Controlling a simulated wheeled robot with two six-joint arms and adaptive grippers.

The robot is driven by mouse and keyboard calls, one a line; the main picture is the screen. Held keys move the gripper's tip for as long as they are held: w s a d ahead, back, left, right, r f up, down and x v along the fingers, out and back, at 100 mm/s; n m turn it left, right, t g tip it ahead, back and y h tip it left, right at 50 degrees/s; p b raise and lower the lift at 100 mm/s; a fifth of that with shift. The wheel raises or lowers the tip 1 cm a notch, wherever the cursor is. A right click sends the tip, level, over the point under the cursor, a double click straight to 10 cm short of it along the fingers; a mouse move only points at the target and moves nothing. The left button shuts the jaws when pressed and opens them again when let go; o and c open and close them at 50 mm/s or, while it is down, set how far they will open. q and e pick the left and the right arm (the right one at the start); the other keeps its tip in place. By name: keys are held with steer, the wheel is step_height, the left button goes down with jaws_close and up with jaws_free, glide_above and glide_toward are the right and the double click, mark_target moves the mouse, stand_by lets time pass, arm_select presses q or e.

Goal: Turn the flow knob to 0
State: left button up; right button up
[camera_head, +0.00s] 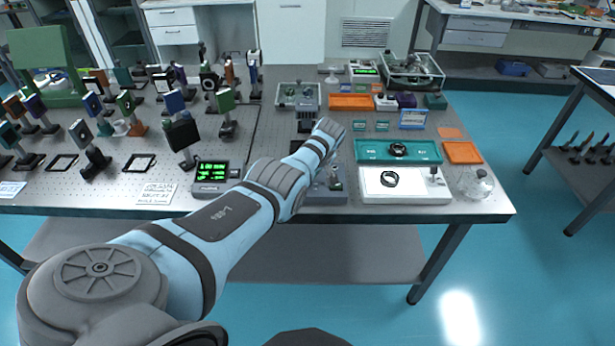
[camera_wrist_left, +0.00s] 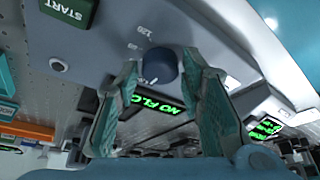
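The flow knob (camera_wrist_left: 161,65) is a dark blue round knob on a grey housing (camera_wrist_left: 110,38) in the left wrist view. A "120" mark shows on the housing by the knob. Its setting is too small to read. A green-lit display (camera_wrist_left: 165,108) beside it shows "NO FLO", with the rest hidden by a finger. My left gripper (camera_wrist_left: 160,64) is open, its teal fingers on either side of the knob with small gaps. In the head view my left arm reaches over the table and hides the gripper and knob. My right gripper is not in view.
A green START button (camera_wrist_left: 68,10) sits on the same housing. In the head view a meter with green digits (camera_head: 211,176) stands left of my arm. A white plate (camera_head: 410,190), a teal tray (camera_head: 370,152) and a glass flask (camera_head: 476,185) lie to the right.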

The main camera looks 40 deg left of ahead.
arm_select(q)
steer(key=shift+o, duration=0.5)
steer(key=shift+r, duration=0.2)
steer(key=v, duration=1.1)
steer(key=shift+d+r, duration=0.3)
